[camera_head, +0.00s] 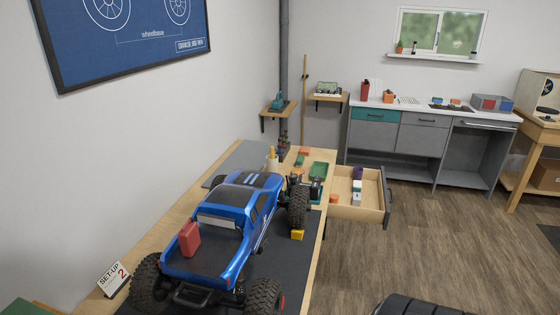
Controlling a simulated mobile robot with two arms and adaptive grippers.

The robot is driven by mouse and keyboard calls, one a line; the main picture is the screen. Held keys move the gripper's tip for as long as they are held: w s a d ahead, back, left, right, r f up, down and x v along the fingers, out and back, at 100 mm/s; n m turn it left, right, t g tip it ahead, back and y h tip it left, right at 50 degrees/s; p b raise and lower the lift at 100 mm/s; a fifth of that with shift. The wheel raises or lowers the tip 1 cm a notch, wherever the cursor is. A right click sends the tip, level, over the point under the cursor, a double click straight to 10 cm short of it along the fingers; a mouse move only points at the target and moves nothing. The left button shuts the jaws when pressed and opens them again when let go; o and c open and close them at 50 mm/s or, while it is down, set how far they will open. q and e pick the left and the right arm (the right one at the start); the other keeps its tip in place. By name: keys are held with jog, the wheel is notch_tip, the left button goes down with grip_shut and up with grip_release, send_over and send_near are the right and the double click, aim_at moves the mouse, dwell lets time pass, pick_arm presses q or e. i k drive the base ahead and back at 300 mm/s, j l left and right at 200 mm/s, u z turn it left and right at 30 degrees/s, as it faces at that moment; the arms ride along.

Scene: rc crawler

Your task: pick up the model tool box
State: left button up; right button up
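I cannot tell for sure which thing is the model tool box. A small yellow block (297,235) sits on the dark bench mat beside the truck's wheel. A red can-like piece (189,238) stands in the bed of the blue model truck (232,215). Neither of my grippers is in view.
The truck fills much of the wooden bench (316,262). A "SET-UP 2" card (113,278) stands at its left edge. A grey counter (425,113) with several small items is at the back. A dark ribbed shape (415,305) shows at the bottom. The wooden floor at right is clear.

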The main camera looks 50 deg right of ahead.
aim_at(356, 197)
jog(key=z, duration=2.3)
jog(key=i+l+u, duration=0.1)
jog(key=i+l, duration=0.2)
jog(key=i+l+u, duration=0.1)
jog(key=i+l, duration=0.2)
jog(key=l, duration=0.2)
jog(key=i+l, duration=0.3)
jog(key=l, duration=0.15)
jog(key=u, duration=0.05)
